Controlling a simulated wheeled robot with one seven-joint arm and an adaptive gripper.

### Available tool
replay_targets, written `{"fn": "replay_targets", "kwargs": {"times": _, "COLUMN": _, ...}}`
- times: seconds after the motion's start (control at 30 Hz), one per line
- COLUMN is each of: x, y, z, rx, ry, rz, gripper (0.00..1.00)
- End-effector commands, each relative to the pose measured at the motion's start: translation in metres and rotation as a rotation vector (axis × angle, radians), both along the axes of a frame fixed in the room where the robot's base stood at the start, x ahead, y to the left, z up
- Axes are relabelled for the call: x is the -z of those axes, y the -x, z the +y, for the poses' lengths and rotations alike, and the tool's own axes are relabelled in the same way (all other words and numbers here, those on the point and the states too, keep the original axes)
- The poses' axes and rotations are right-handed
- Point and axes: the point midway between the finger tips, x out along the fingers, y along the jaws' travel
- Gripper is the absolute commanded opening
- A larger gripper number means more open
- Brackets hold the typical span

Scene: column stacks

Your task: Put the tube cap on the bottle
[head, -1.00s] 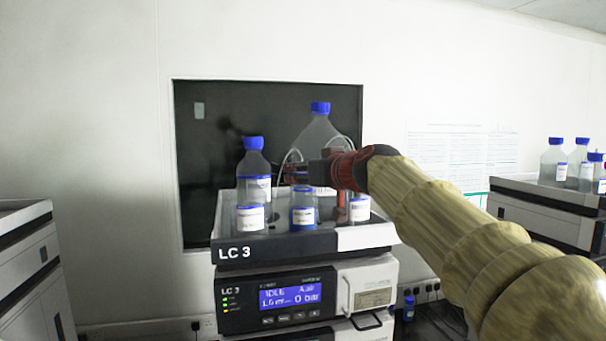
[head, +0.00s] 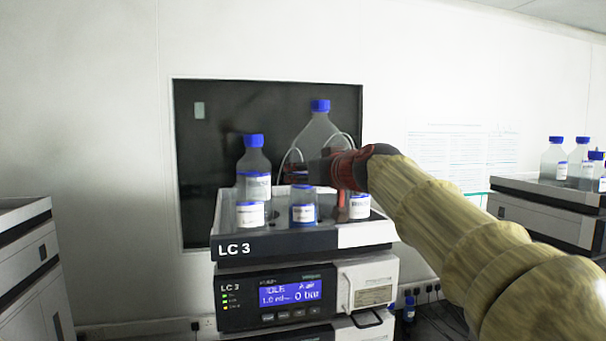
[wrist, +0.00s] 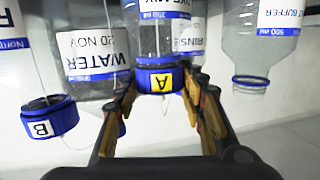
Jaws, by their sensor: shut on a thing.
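My gripper (wrist: 162,100) is shut on a blue tube cap (wrist: 160,80) with a yellow "A" tag, its fingers on either side. The wrist picture is upside down. The cap lines up with the neck of a clear bottle (wrist: 165,38) with a blue-and-white label; I cannot tell whether it is seated. A thin tube runs from the cap. In the head view my gripper (head: 298,174) is over the tray, near the middle front bottle (head: 303,212); the cap cannot be made out clearly there. Another tube cap, tagged "B" (wrist: 45,120), shows at left in the wrist view.
Other bottles stand close by: a tall blue-capped one (head: 254,160), a large one behind (head: 320,125), and small front ones (head: 250,213) and (head: 359,206). An open-necked buffer bottle (wrist: 262,48) shows in the wrist view. They stand on the LC 3 tray (head: 285,243).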

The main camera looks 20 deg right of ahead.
Motion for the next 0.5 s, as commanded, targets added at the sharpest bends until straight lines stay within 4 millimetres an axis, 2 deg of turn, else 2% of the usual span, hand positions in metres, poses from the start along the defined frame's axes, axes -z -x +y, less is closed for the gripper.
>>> {"fn": "replay_targets", "kwargs": {"times": 0.37, "x": -0.0001, "y": 0.0001, "z": 0.0, "rx": 0.0, "ry": 0.0, "rz": 0.0, "gripper": 0.6}}
{"fn": "replay_targets", "kwargs": {"times": 0.5, "x": -0.0001, "y": 0.0001, "z": 0.0, "rx": 0.0, "ry": 0.0, "rz": 0.0, "gripper": 0.61}}
